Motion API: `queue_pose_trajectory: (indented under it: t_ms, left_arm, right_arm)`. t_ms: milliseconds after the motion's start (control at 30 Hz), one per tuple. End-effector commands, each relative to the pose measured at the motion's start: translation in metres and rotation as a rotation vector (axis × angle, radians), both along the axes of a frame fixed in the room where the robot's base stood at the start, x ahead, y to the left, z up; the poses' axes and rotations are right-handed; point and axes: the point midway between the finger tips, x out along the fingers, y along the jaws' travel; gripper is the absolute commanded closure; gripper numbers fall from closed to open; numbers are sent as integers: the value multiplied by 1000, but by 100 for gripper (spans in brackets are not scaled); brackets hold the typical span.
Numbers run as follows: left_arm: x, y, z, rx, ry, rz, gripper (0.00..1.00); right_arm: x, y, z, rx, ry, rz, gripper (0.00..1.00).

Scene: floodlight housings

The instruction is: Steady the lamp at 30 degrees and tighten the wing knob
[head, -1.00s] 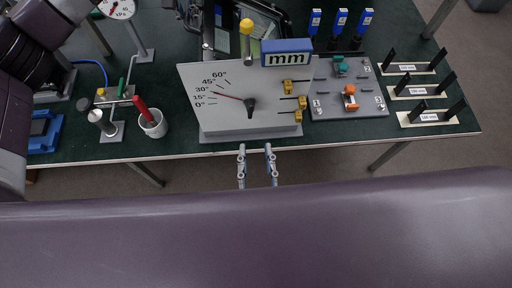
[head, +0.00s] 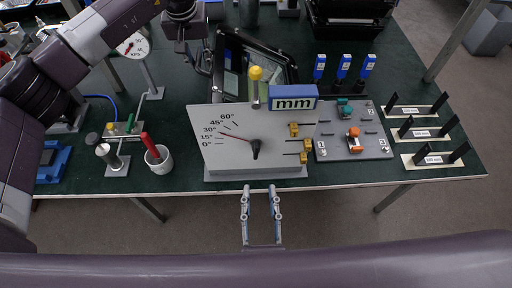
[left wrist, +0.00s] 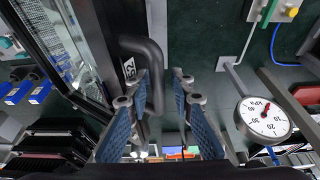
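The lamp (head: 232,65), a black floodlight housing with a glass front, stands behind the angle board (head: 230,155). The board's red pointer (head: 236,137) lies close to the 30 mark. My left gripper (head: 203,66) is at the lamp's left side. In the left wrist view its blue-padded fingers (left wrist: 160,110) are apart, with the black curved bracket (left wrist: 152,70) running down between them, nearer the left finger. Contact is unclear. My right gripper (head: 261,190) is open and empty at the table's front edge.
A white cup (head: 160,160) holds a red-handled tool. A dial gauge (head: 133,46) is at left. A grey fixture plate (head: 352,148) and slotted racks (head: 425,132) are at right.

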Motion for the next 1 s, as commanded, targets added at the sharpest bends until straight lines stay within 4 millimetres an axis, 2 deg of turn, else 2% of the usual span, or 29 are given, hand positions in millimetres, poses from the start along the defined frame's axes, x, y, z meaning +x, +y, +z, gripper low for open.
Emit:
queue_pose_trajectory:
  t_ms: [1000]
  left_arm:
    - [-15,0,47,0,1,-1,78]
  right_arm:
    - [0,0,23,0,0,0,66]
